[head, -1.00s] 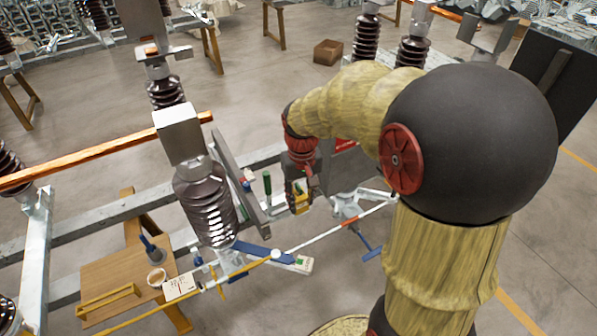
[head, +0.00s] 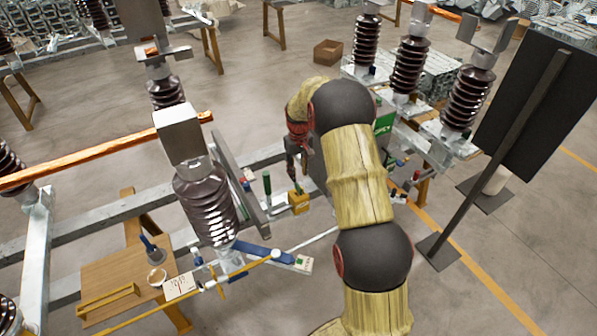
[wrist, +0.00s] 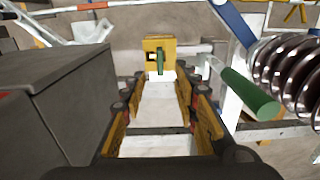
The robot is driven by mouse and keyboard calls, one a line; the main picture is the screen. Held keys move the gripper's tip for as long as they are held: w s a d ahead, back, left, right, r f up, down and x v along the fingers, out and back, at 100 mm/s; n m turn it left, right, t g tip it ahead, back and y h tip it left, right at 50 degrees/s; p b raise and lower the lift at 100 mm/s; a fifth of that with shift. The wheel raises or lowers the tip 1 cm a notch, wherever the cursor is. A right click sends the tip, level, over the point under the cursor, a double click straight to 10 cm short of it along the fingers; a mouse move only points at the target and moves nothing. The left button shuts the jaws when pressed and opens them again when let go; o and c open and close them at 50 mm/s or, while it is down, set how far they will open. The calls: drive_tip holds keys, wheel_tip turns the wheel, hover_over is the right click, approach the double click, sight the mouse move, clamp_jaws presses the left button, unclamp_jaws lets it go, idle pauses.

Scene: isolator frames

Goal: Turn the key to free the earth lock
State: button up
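The earth lock is a small yellow block (head: 299,203) low on the frame, right of the front brown insulator, in the head view. A green key (head: 298,188) stands at its top. In the wrist view the yellow lock (wrist: 150,46) is ahead, with the green key (wrist: 159,62) upright on its face. My gripper (wrist: 157,86) is open and empty, its two fingers apart on either side, and the key shows beyond and between the tips. In the head view my gripper (head: 295,168) is just above the lock, partly hidden by my arm. Contact with the key cannot be made out.
A grey box (wrist: 60,85) stands close left of my fingers in the wrist view. A green-ended rod (wrist: 250,92) and a ribbed insulator (wrist: 285,70) are close on the right.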

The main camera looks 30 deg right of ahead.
sight(298, 185)
wheel_tip(298, 185, down, 11)
drive_tip(key=b, duration=0.5)
drive_tip(key=shift+r, duration=0.2)
drive_tip(key=shift+c, duration=1.2)
clamp_jaws()
